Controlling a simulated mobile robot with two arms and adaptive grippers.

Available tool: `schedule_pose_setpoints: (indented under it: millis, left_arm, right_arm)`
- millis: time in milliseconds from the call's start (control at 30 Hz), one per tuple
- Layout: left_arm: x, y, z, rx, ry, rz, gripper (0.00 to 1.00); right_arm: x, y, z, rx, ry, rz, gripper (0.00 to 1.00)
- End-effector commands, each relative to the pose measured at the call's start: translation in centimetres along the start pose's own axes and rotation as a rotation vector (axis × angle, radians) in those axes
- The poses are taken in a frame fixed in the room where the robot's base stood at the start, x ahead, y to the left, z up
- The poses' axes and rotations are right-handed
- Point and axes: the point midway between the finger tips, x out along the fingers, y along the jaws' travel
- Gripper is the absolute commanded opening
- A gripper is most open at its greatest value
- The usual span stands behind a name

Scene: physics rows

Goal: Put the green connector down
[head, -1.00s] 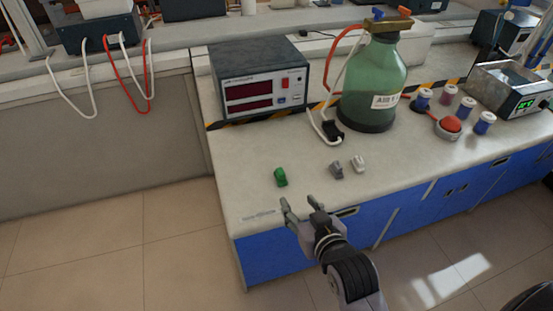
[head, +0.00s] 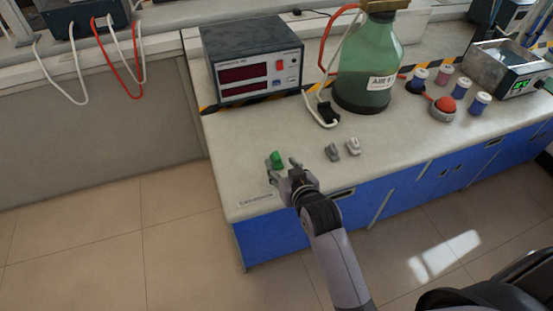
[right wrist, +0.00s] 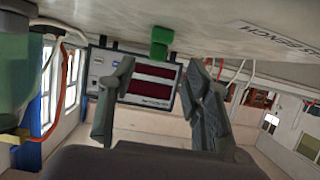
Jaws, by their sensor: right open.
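The green connector (head: 277,158) sits on the light bench top near its front left part. My right gripper (head: 285,172) is open and empty close to it, on the near side. In the right wrist view, which is upside down, the green connector (right wrist: 161,40) stands on the bench surface ahead of the open fingers (right wrist: 163,78), lined up with the gap between them. The fingers do not appear to touch it. My left gripper is not in view.
Two grey connectors (head: 332,151) (head: 353,146) lie to the right on the bench. Behind are a power supply with red displays (head: 252,70) and a green bottle (head: 368,70). A printed label (head: 256,200) is at the bench's front edge. Bench around the green connector is clear.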

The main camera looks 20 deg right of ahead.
Motion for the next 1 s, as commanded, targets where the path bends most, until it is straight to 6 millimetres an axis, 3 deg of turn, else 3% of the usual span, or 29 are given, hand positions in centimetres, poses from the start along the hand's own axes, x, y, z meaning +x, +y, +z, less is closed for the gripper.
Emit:
schedule_pose_setpoints:
  millis: [333, 667, 1000]
  left_arm:
    - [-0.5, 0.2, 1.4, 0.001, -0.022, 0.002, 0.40]
    - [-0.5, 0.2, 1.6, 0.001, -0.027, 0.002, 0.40]
    - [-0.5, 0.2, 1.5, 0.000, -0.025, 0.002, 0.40]
  right_arm:
    - [4.4, 0.4, -0.2, 0.000, 0.001, 0.001, 0.45]
    - [5.0, 0.4, -0.2, 0.000, 0.000, 0.001, 0.44]
    - [4.9, 0.4, -0.1, 0.000, 0.000, 0.000, 0.22]
